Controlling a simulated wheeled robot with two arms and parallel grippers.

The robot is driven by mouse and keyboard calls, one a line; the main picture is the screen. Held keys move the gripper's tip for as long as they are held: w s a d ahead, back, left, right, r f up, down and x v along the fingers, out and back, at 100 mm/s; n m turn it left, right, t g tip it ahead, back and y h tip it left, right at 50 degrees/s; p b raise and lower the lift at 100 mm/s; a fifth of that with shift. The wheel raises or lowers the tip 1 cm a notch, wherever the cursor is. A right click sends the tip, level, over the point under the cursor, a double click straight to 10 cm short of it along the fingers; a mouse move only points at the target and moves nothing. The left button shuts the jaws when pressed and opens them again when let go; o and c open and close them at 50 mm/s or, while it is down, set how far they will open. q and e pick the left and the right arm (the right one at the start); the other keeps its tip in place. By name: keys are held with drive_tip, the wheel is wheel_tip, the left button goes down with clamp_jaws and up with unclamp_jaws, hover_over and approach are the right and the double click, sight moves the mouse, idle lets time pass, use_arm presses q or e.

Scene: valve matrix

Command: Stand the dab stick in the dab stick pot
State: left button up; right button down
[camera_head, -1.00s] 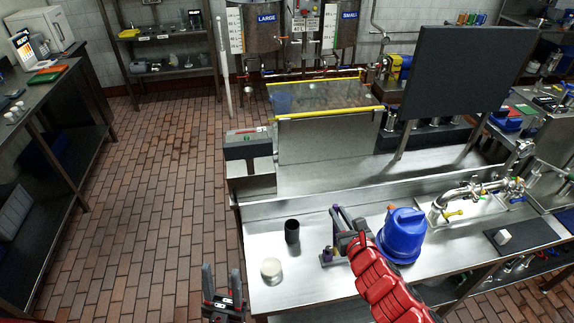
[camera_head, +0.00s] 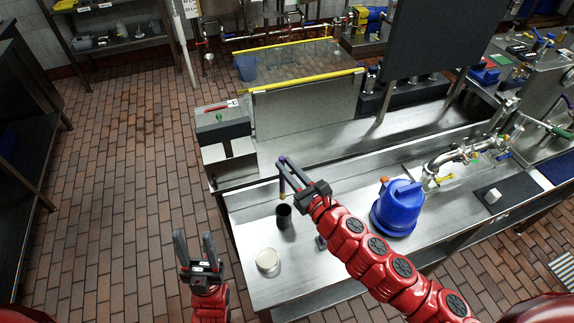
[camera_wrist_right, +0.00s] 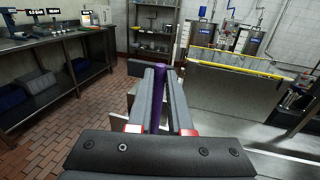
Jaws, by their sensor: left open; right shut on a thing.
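The dab stick (camera_head: 282,180), dark purple with a lighter lower end, is held upright in my right gripper (camera_head: 290,172). In the right wrist view the purple stick (camera_wrist_right: 158,100) stands between the fingers of the shut gripper (camera_wrist_right: 160,85). The dab stick pot (camera_head: 284,217), a small black cylinder, stands on the steel bench. In the head view the stick's lower end is just above the pot's mouth; whether it is inside cannot be told. My left gripper (camera_head: 194,247) is open and empty, left of the bench edge.
A white-topped round tub (camera_head: 267,261) stands in front of the pot. A blue jug (camera_head: 398,208) stands to the right on the bench. A grey box device (camera_head: 222,126) is at the bench's back left. A dark screen (camera_head: 437,38) rises behind.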

sight(284, 189)
wheel_tip(284, 189, down, 11)
drive_tip(key=b, duration=1)
drive_tip(key=shift+f, duration=0.15)
drive_tip(key=shift+s, duration=0.1)
